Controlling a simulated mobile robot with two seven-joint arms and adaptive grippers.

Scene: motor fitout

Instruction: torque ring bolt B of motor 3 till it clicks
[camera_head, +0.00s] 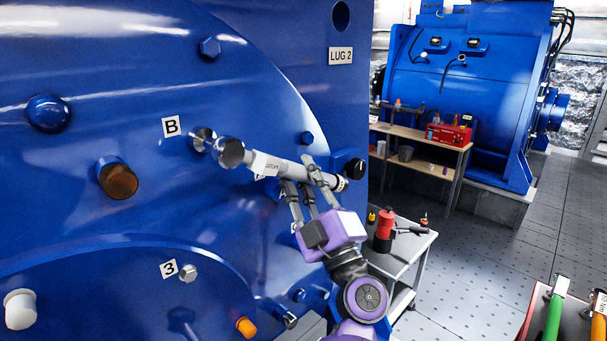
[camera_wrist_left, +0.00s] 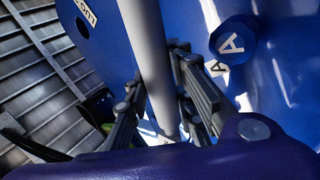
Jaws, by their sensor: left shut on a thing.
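The blue motor face (camera_head: 70,200) fills the left of the head view. Ring bolt B (camera_head: 202,138) is a silver bolt beside the white "B" label (camera_head: 171,126). A grey torque wrench (camera_head: 285,167) lies across the face, its round head (camera_head: 231,153) right beside bolt B; I cannot tell if the head is seated on it. My left gripper (camera_head: 303,184) is shut around the wrench handle, near its far end. In the left wrist view the grey shaft (camera_wrist_left: 150,60) runs between the fingers (camera_wrist_left: 160,105). My right gripper is not in view.
A "3" label (camera_head: 168,268) is lower on the motor. A small cart (camera_head: 408,243) carries a red tool (camera_head: 384,230). A bench (camera_head: 420,150) and another blue motor (camera_head: 480,75) stand behind.

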